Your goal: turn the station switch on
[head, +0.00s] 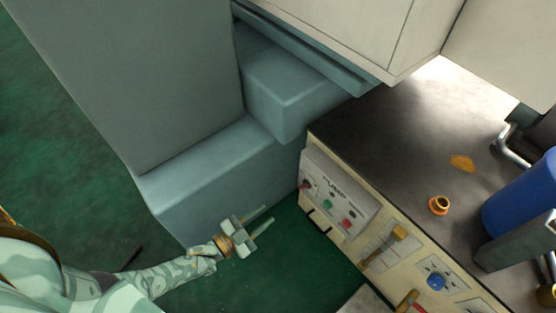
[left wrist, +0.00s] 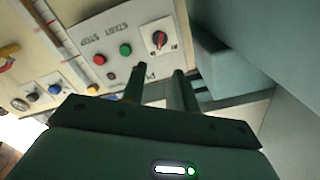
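A control panel marked PUMP (head: 338,190) is on the front of the cream bench. A red rotary switch (head: 306,184) sits at its left end, with a green button (head: 327,204) and a red button (head: 347,223) beside it. I cannot read which control is the station switch. In the left wrist view the rotary switch (left wrist: 159,40) shows a red handle on a white plate, next to buttons labelled START and STOP. My left gripper (head: 268,218) is open and empty, left of the panel and apart from it. My right gripper is not in view.
A yellow-handled lever (head: 386,246), a blue knob (head: 436,281) and a red-handled lever (head: 409,301) are further right on the bench front. A blue cylinder (head: 520,198) and an orange ring (head: 439,205) are on the dark benchtop. A grey-blue machine body (head: 215,185) stands behind my left gripper.

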